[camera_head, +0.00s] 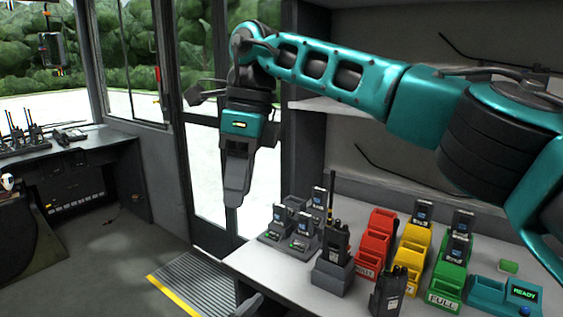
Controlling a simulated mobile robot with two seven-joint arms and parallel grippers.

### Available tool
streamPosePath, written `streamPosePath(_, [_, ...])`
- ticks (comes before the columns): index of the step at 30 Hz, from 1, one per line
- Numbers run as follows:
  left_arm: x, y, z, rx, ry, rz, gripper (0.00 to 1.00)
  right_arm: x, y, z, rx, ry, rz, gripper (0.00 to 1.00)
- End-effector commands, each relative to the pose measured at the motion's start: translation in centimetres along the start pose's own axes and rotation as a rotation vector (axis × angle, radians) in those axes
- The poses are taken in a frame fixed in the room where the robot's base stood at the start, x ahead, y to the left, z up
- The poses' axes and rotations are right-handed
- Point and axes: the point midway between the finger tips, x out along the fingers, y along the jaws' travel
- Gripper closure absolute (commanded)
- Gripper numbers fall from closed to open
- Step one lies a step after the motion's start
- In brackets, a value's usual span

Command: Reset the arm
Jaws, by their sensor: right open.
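My right arm comes in from the right, teal and dark grey, and bends down at the wrist. My right gripper (234,200) hangs pointing down in front of the glass door, left of the white table (232,261), well apart from the items on it. It is seen side-on, open, with nothing visible in it. My left gripper cannot be made out.
On the table stand a radio in a grey charger (333,262), another radio (388,292), red bins (372,245), yellow bins (411,250), green bins (449,275) and a teal unit reading READY (489,291). A dark console (75,185) stands left. Floor between is clear.

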Motion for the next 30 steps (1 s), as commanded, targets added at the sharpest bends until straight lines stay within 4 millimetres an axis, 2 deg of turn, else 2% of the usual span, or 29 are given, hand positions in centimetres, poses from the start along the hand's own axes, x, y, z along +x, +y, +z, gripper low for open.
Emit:
streamPosePath(1, [-0.3, 0.0, 0.4, -0.005, -0.008, -0.007, 0.0, 2.0, 0.4, 0.8, -0.007, -0.059, 0.061, 0.58])
streamPosePath(3, [-0.8, -0.1, 0.9, -0.012, -0.02, -0.017, 0.0, 4.3, 1.4, 2.3, -0.016, -0.148, 0.139, 0.58])
streamPosePath(9, [-2.6, -0.4, 2.8, -0.031, -0.067, -0.053, 0.0, 9.7, 5.4, 7.0, 0.026, -0.472, 0.429, 0.58])
streamPosePath(13, [-4.0, -0.6, 4.3, -0.045, -0.104, -0.082, 0.0, 10.9, 7.9, 9.5, 0.127, -0.719, 0.651, 0.58])
streamPosePath(17, [-5.5, -0.9, 5.7, -0.056, -0.142, -0.111, 0.0, 10.8, 8.9, 10.8, 0.283, -0.953, 0.87, 0.58])
streamPosePath(20, [-6.8, -1.1, 6.8, -0.066, -0.173, -0.135, 0.0, 10.4, 8.5, 10.7, 0.439, -1.121, 1.032, 0.58])
streamPosePath(23, [-8.1, -1.3, 7.8, -0.073, -0.205, -0.158, 0.0, 10.2, 7.2, 9.8, 0.621, -1.277, 1.187, 0.58])
streamPosePath(26, [-9.4, -1.5, 8.9, -0.078, -0.238, -0.182, 0.0, 10.7, 5.2, 7.8, 0.827, -1.416, 1.329, 0.58])
streamPosePath(30, [-11.4, -1.7, 10.4, -0.087, -0.285, -0.216, 0.0, 12.8, 2.0, 3.5, 1.153, -1.584, 1.507, 0.58])
